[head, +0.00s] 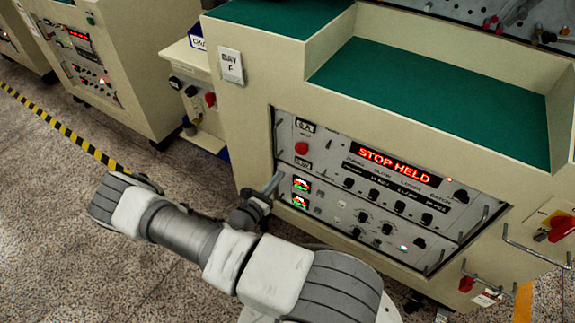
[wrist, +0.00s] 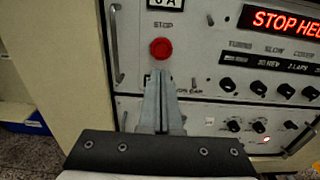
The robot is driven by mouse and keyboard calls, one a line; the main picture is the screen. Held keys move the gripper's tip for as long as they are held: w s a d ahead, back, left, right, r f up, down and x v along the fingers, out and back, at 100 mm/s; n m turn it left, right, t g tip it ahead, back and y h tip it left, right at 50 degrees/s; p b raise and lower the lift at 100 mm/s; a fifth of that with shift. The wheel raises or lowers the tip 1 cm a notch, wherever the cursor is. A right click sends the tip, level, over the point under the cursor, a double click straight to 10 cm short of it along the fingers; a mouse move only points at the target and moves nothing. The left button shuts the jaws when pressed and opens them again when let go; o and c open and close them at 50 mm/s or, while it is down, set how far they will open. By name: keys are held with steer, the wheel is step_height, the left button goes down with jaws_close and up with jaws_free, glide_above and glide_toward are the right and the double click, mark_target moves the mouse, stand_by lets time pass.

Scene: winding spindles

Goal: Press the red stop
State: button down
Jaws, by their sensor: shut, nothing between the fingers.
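The red stop button (head: 301,148) sits at the upper left of the control panel, beside a display (head: 393,163) lit with the words STOP HELD. In the wrist view the red stop (wrist: 160,48) shows under a label reading STOP. My gripper (head: 276,178) is in front of the panel's left part, below and left of the button in the head view. In the wrist view my gripper (wrist: 159,78) is shut and empty, its fingertips just below the button. I cannot tell whether the fingertips touch the panel.
Metal handles (wrist: 116,45) stand out from the panel's edges. Black knobs (head: 398,206) and lit green-red switches (head: 301,185) fill the panel. A red rotary switch (head: 562,228) is at the right. Another cabinet (head: 105,60) stands to the left, with a yellow-black striped line (head: 60,128) before it.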

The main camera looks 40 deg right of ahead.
steer(key=shift+v, duration=1.6)
steer(key=s+a+r+m+y+p, duration=0.4)
steer(key=r+m, duration=0.3)
steer(key=r, duration=1)
steer(key=s+a+r+m+y+p, duration=0.4)
steer(key=s+a+r+m+y, duration=0.2)
steer(key=r, duration=1.1)
steer(key=s+a+r+m+g+y+p, duration=0.1)
steer(key=s+a+r+m+y+p, duration=0.2)
steer(key=r, duration=1.4)
steer(key=s+a+m+y, duration=0.3)
steer(key=m, duration=0.3)
steer(key=shift+s+r+y+p, duration=0.2)
steer(key=shift+s+y+p, duration=0.1)
steer(key=shift+s+p, duration=0.1)
